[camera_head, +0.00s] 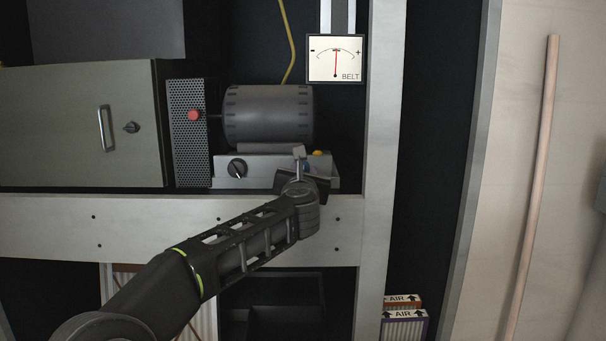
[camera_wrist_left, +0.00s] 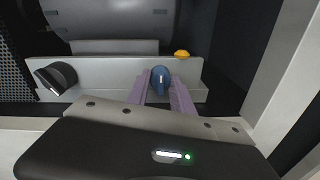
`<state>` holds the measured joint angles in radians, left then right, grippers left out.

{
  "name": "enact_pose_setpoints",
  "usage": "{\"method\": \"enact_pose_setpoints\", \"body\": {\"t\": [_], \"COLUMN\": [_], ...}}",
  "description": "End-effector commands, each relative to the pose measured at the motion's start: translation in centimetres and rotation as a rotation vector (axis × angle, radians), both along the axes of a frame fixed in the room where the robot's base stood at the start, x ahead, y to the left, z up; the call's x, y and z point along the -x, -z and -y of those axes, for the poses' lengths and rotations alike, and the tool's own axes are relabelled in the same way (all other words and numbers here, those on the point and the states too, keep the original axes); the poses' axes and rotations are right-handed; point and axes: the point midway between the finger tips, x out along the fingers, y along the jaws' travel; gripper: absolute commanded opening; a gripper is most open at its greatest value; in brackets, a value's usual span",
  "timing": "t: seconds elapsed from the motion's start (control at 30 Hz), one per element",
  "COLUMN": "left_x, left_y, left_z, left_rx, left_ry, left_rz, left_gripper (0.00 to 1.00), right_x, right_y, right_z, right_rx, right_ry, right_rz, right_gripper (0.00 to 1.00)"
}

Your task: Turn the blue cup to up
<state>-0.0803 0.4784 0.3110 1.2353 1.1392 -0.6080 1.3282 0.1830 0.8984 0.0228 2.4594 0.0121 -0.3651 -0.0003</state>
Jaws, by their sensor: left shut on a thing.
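The blue cup (camera_wrist_left: 160,75) looks like a small rounded blue knob on the front of a light grey panel box. In the left wrist view it sits between the two pale fingers of my left gripper (camera_wrist_left: 163,86), which is shut on it. In the head view only a small bit of the blue cup (camera_head: 306,168) shows behind my left gripper (camera_head: 303,163). The gripper hides most of it there. I cannot clearly tell which way the cup is turned. My right gripper is not in view.
The panel box (camera_head: 262,182) also carries a black knob (camera_head: 237,168) and a yellow-orange knob (camera_wrist_left: 181,54) close to the blue cup. A grey motor drum (camera_head: 268,115) sits just above. A BELT gauge (camera_head: 336,60) hangs above right. A rack post (camera_head: 380,130) stands close on the right.

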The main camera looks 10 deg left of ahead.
Motion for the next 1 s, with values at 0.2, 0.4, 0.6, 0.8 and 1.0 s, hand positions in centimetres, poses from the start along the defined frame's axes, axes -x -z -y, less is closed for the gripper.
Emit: {"method": "enact_pose_setpoints", "body": {"t": [0.2,0.4,0.6,0.8,1.0], "left_x": [0.0,0.0,0.0,0.5,2.8], "left_y": [0.1,0.1,0.0,-0.1,-0.2], "left_z": [0.0,0.0,0.0,0.1,0.6], "left_rx": [0.001,0.0,-0.001,-0.002,-0.003], "left_ry": [0.001,0.0,0.0,0.001,0.0], "left_rz": [-0.002,-0.001,0.0,-0.001,0.0], "left_gripper": [0.32,0.48,0.49,0.49,0.49], "right_x": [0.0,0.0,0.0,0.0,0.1], "right_y": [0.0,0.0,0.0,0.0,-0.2], "right_z": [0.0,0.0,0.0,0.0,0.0], "right_rx": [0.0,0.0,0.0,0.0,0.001], "right_ry": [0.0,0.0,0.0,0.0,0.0], "right_rz": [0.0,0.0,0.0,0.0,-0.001], "right_gripper": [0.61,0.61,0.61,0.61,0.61]}}
